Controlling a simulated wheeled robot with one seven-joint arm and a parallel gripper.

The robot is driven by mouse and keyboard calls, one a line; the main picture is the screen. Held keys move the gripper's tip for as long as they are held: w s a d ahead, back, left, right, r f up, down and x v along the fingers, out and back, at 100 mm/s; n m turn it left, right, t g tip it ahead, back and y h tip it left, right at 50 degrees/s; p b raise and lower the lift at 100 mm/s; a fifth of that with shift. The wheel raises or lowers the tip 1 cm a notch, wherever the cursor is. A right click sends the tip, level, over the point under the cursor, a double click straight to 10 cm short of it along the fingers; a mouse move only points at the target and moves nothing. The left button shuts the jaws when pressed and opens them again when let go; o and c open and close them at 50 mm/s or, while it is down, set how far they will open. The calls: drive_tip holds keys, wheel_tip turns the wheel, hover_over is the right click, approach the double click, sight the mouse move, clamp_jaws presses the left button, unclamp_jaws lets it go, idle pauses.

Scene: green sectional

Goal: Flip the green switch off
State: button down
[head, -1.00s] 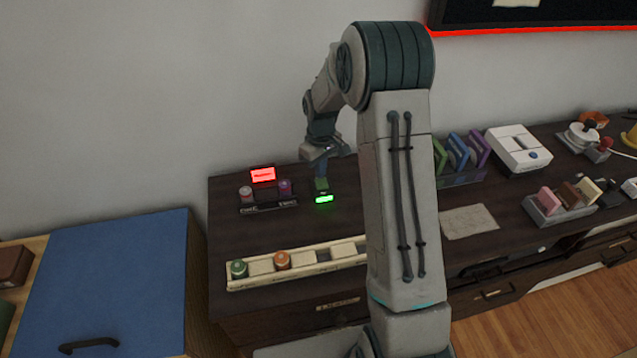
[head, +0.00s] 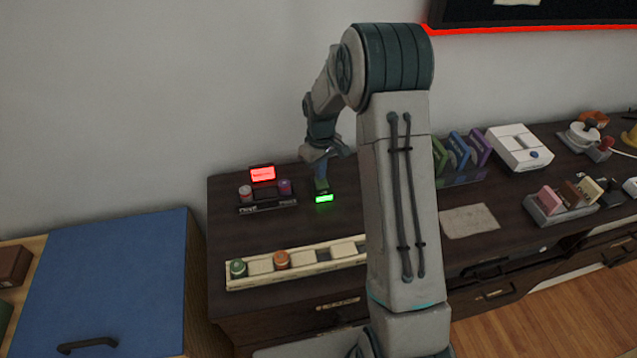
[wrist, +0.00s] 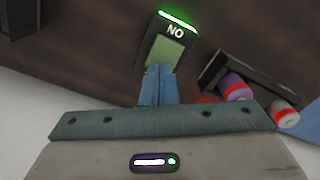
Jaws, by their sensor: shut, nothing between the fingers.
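The green switch (head: 322,190) stands on the dark dresser top, with a lit green strip at its front. In the wrist view the switch (wrist: 168,50) shows a green rocker face, the letters "NO" and a glowing green bar. My gripper (head: 320,168) is over the switch from behind and above. In the wrist view its blue fingers (wrist: 158,82) are together and empty, with their tips at the edge of the green rocker. They look to be touching or very close to it; I cannot tell which.
A dark rack with spools and a red lit sign (head: 262,173) stands left of the switch. A cream tray (head: 260,267) with round pieces lies in front. To the right are coloured panels (head: 462,150), a white switch box (head: 518,148) and a block holder (head: 556,207).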

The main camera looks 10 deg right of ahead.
drive_tip(key=shift+f, duration=0.45)
drive_tip(key=shift+r, duration=0.1)
drive_tip(key=shift+r+p, duration=2)
drive_tip(key=shift+r, duration=1.45)
drive_tip(key=shift+r, duration=0.1)
drive_tip(key=s+r+m+t, duration=0.2)
drive_tip(key=s+r+m, duration=0.2)
drive_tip(key=s+r, duration=1.4)
drive_tip(key=s+a+f+m+t, duration=0.1)
drive_tip(key=s+m, duration=0.1)
drive_tip(key=s, duration=0.9)
drive_tip(key=shift+f, duration=0.3)
